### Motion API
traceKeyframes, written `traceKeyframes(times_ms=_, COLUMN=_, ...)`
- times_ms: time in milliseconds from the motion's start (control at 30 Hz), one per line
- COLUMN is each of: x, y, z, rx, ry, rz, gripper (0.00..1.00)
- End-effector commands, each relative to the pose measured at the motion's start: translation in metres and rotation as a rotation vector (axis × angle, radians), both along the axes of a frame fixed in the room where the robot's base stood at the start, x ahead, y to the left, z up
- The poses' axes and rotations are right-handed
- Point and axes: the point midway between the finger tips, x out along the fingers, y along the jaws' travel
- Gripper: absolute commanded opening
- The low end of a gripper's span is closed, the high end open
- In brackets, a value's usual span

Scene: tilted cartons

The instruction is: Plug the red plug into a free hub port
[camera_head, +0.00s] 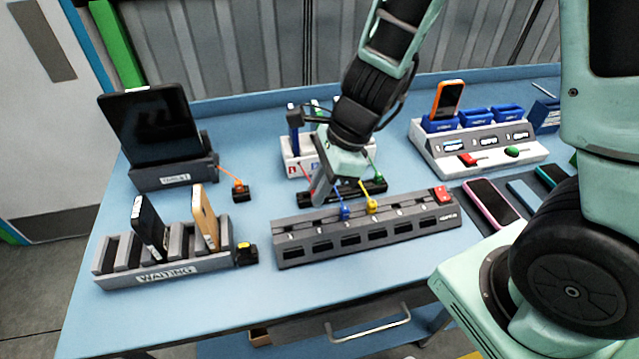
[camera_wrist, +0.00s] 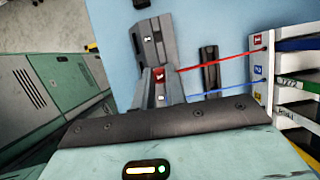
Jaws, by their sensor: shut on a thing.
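My gripper (camera_head: 318,198) points down at the left rear side of the grey hub (camera_head: 420,217). In the wrist view its fingers (camera_wrist: 158,84) are shut on the red plug (camera_wrist: 158,74), whose red cable runs right to the slot marked 1. The hub also shows beyond the fingers in the wrist view (camera_wrist: 150,42). A blue plug (camera_head: 345,211) and a yellow plug (camera_head: 371,204) sit at the hub's rear row, near its middle. The head view hides the red plug behind my gripper. I cannot tell whether it touches the hub.
A black strip (camera_head: 375,187) lies behind the hub. The white numbered rack (camera_head: 291,165) stands behind my arm, with cables leading from it. A grey waiting rack (camera_head: 185,269) with phones is at left, a tablet stand (camera_head: 172,175) behind it. A white charging dock (camera_head: 470,150) stands at right.

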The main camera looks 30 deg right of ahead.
Motion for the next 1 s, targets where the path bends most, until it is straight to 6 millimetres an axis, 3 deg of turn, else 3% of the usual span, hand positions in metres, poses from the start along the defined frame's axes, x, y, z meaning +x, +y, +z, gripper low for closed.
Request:
traceKeyframes(times_ms=367, x=0.0, y=0.0, z=-0.005, rx=0.0, ry=0.0, rz=0.0, gripper=0.0)
traceKeyframes(times_ms=1000, x=0.0, y=0.0, z=-0.042, rx=0.0, ry=0.0, rz=0.0, gripper=0.0)
